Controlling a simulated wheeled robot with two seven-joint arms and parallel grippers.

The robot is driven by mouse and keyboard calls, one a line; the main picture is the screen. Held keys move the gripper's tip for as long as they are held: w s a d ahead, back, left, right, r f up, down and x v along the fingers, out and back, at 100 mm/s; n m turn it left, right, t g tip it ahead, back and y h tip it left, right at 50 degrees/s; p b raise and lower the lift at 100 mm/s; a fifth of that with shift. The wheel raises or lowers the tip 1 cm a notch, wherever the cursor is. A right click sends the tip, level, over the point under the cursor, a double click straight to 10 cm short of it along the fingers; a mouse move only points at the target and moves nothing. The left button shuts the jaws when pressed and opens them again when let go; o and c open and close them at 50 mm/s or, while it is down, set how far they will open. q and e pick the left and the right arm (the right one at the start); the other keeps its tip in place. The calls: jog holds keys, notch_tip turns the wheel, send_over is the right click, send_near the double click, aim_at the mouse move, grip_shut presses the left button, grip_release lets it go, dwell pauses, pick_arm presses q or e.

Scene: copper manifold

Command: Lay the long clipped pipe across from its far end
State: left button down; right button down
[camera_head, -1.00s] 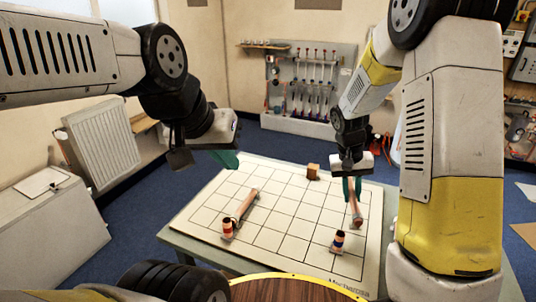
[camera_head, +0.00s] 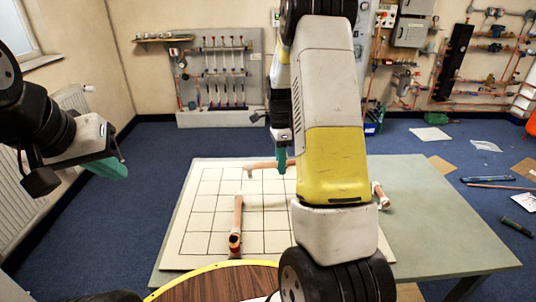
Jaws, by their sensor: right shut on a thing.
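My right gripper (camera_head: 281,162) is shut on a copper pipe (camera_head: 259,165) near the back of the gridded board (camera_head: 202,190). That pipe lies crosswise, its left end near the far end of a second copper pipe; I cannot tell whether it rests on the board. A copper fitting (camera_head: 381,196) lies at the right, partly hidden by my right arm. My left gripper (camera_head: 112,168) is off the board's left side, away from the pipes; its jaw opening is unclear.
The grey-green table (camera_head: 440,225) has free room right of the board. My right arm hides much of the board's right half. A round wooden top (camera_head: 215,282) with a yellow edge is in front. Wall pipework panels (camera_head: 222,75) stand behind, well clear.

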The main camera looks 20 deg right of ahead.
aim_at(282, 195)
jog(key=shift+w+d+f+m, duration=0.1)
jog(key=shift+d+m, duration=0.2)
jog(key=shift+m, duration=0.5)
jog(key=shift+f, duration=4.5)
jog(key=shift+f, duration=0.35)
jog(key=c, duration=1.2)
grip_release()
jog(key=shift+r, duration=4.5)
